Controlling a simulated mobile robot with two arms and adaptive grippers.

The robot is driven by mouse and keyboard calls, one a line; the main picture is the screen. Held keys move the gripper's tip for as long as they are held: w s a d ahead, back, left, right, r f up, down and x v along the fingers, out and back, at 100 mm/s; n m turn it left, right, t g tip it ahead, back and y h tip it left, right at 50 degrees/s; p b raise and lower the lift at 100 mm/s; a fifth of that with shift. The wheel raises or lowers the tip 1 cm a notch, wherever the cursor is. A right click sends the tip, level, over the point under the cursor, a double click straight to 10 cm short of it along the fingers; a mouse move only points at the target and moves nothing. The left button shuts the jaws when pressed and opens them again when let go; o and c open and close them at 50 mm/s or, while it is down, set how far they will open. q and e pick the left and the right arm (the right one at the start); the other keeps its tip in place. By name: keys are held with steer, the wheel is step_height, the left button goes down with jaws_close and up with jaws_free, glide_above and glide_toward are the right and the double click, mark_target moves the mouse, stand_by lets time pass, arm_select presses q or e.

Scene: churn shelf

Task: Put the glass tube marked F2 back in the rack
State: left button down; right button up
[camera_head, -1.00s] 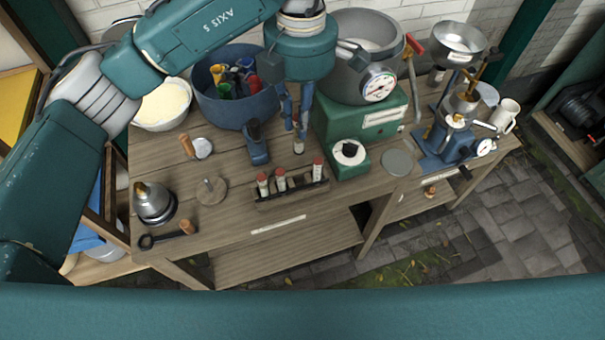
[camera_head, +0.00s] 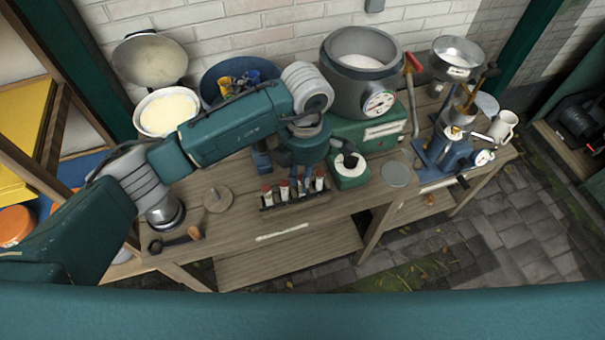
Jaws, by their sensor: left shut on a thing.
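The tube rack (camera_head: 296,203) is a dark low stand on the wooden bench. Red-capped glass tubes stand in it, two on the left (camera_head: 266,195) and one at the right end (camera_head: 319,183). My left gripper (camera_head: 303,186) points down over the rack, between these tubes. It is shut on a glass tube, mostly hidden by the fingers, which lines up with the gap in the row. I cannot tell how deep that tube sits, and its mark is too small to read. My right gripper is not in view.
A round wooden disc (camera_head: 217,199) lies to the left. Behind are a blue tub (camera_head: 215,77), a white bowl (camera_head: 166,112) and a grey pot (camera_head: 350,82). The bench front is mostly clear.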

arm_select(q)
steer(key=shift+f, duration=0.15)
steer(key=c, duration=1.7)
jaws_free()
steer(key=shift+o, duration=0.2)
steer(key=shift+r, duration=0.25)
steer(key=shift+r+b, duration=0.25)
steer(key=shift+b, duration=0.05)
step_height(320, 180, up, 12)
steer(key=b, duration=0.4)
steer(key=shift+d+f, duration=0.15)
steer(key=shift+f, duration=0.1)
steer(key=shift+f, duration=0.1)
